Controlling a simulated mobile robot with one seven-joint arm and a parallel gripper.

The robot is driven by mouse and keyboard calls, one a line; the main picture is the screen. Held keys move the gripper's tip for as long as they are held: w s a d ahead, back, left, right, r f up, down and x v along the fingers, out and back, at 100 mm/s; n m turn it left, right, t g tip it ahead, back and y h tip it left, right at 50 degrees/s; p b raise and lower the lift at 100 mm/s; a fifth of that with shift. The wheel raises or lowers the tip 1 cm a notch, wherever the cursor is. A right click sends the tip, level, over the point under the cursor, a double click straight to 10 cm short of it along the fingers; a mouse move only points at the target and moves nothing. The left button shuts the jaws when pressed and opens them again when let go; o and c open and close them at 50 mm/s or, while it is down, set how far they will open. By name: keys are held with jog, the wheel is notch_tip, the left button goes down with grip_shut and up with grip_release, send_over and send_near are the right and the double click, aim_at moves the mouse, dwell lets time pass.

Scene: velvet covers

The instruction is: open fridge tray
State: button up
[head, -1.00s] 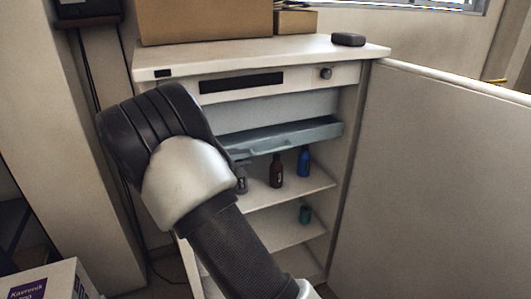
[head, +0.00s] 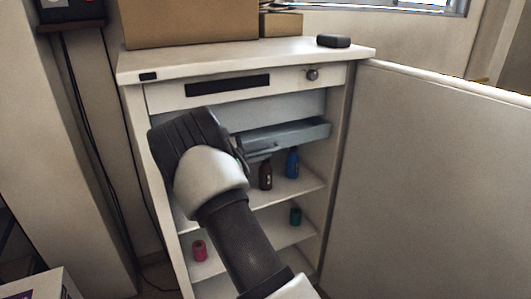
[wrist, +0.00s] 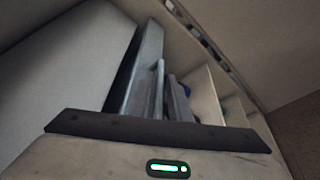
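The fridge (head: 165,93) stands with its door (head: 440,170) swung wide open to the right. The blue-grey tray (head: 290,133) sits below the top panel, above the upper shelf, and its front edge juts out. My gripper (head: 243,156) is at the left end of the tray, mostly hidden behind my wrist. In the wrist view the tray (wrist: 147,62) runs away from my gripper (wrist: 170,90), whose grey fingers are close to its edge. I cannot tell whether they touch or grip it.
A brown bottle (head: 265,175) and a blue bottle (head: 292,163) stand on the shelf under the tray. A green cup (head: 295,216) and a pink cup (head: 199,250) are lower down. A cardboard box (head: 190,22) and a dark object (head: 333,41) are on top.

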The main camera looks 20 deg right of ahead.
jog(key=shift+x, duration=0.75)
grip_shut()
